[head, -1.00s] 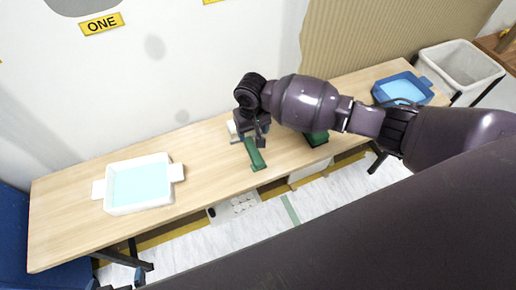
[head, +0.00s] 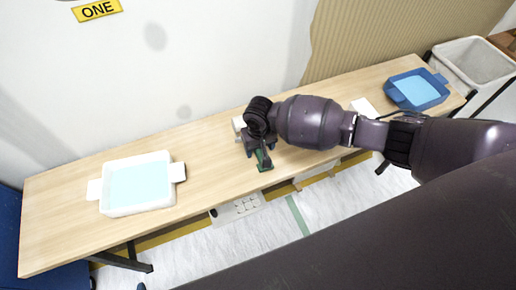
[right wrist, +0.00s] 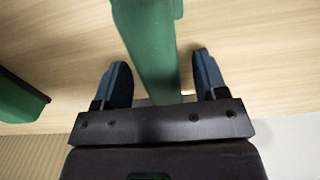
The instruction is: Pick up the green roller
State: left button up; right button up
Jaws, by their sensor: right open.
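The green roller (head: 265,164) lies on the wooden table (head: 225,178) below my right gripper (head: 260,148), which hides part of it in the head view. In the right wrist view the roller's long green body (right wrist: 150,45) runs between the two fingers of my right gripper (right wrist: 161,78). The gripper is open, one finger on each side, with gaps visible on both sides. My left gripper is not in view.
Another dark green object (right wrist: 20,100) lies beside the gripper. A small white item (head: 238,123) is behind it. A white tray (head: 112,205) with pale blue contents stands left; a blue tray (head: 432,99) stands far right. A grey bin (head: 470,62) is beyond the table.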

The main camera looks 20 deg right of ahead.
jog(key=shift+f, duration=0.55)
jog(key=shift+r, duration=0.2)
jog(key=shift+c, duration=0.5)
jog(key=c, duration=1)
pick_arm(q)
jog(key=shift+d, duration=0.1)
pick_arm(e)
jog(key=r+p, duration=0.3)
jog(key=r, duration=0.6)
jog(key=shift+w+r, duration=0.15)
jog(key=shift+w, duration=0.05)
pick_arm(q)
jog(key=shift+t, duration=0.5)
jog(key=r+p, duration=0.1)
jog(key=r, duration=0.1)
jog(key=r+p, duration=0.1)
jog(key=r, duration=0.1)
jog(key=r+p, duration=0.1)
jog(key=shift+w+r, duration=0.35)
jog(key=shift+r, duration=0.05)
pick_arm(e)
jog(key=r, duration=1)
jog(key=shift+s+r, duration=0.2)
jog(key=shift+r, duration=0.15)
